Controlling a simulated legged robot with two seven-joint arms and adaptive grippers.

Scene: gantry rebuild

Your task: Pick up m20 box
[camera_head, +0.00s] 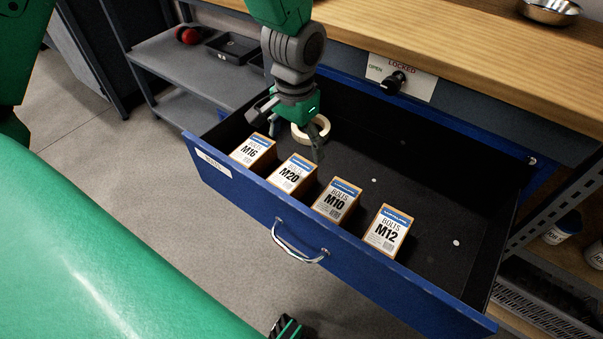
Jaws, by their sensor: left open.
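The M20 box (292,174) is a small brown carton with a white and blue label. It stands in the open blue drawer (330,262), second from the left in a row along the front wall. My left gripper (287,132) reaches down from above, open and empty, its fingers spread. It hangs above and just behind the M16 and M20 boxes. One fingertip shows close to the M20 box's upper right in the picture; I cannot tell whether it touches. My right gripper does not show clearly.
The M16 box (253,151) is left of M20; the M10 box (337,201) and M12 box (388,231) are right. A tape roll (313,130) lies behind the gripper. The wooden worktop (450,50) overhangs the drawer's back. The drawer's right floor is mostly clear.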

